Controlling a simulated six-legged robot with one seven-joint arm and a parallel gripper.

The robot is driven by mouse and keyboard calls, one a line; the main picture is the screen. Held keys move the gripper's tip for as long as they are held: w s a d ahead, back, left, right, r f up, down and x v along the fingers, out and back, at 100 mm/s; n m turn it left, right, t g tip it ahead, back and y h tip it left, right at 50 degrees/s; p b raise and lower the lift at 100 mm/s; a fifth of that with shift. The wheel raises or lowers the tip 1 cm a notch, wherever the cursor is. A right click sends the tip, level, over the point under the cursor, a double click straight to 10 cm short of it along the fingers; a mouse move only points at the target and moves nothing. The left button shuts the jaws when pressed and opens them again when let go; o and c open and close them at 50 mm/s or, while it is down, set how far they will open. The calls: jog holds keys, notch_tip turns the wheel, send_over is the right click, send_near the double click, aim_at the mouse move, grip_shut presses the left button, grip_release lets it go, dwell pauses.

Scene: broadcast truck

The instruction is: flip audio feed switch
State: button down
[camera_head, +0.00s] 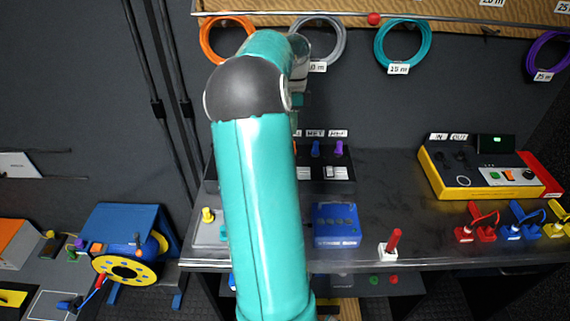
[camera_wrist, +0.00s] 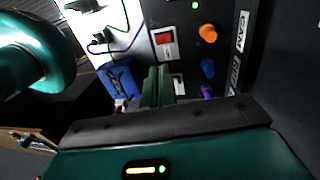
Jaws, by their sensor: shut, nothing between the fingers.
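The control panel (camera_head: 345,185) stands on the counter, partly behind my teal arm in the head view. Its labels include one that seems to read audio (camera_head: 338,133), above a purple knob (camera_head: 339,148) and a pale rocker switch (camera_head: 336,173). In the wrist view, my gripper (camera_wrist: 157,86) is shut and empty, pointing over the panel front. A red rocker switch (camera_wrist: 165,40) and a white one (camera_wrist: 179,85) show beside the fingers. The purple knob (camera_wrist: 207,92) is partly hidden by my gripper's body. The switch below it is hidden there. Contact with the panel cannot be told.
A blue box (camera_head: 337,225) and a red upright lever (camera_head: 392,243) stand at the counter's front. A yellow case (camera_head: 437,181) and several coloured connectors are to the right. Coiled cables (camera_head: 402,44) hang above. A blue cable reel (camera_head: 127,255) sits lower left.

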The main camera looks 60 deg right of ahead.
jog(key=shift+s, duration=0.1)
dwell(0.4)
jog(key=f, duration=0.4)
jog(key=a+f, duration=0.1)
jog(key=f, duration=0.4)
jog(key=s+a+f, duration=0.1)
jog(key=f, duration=0.3)
jog(key=shift+f, duration=0.35)
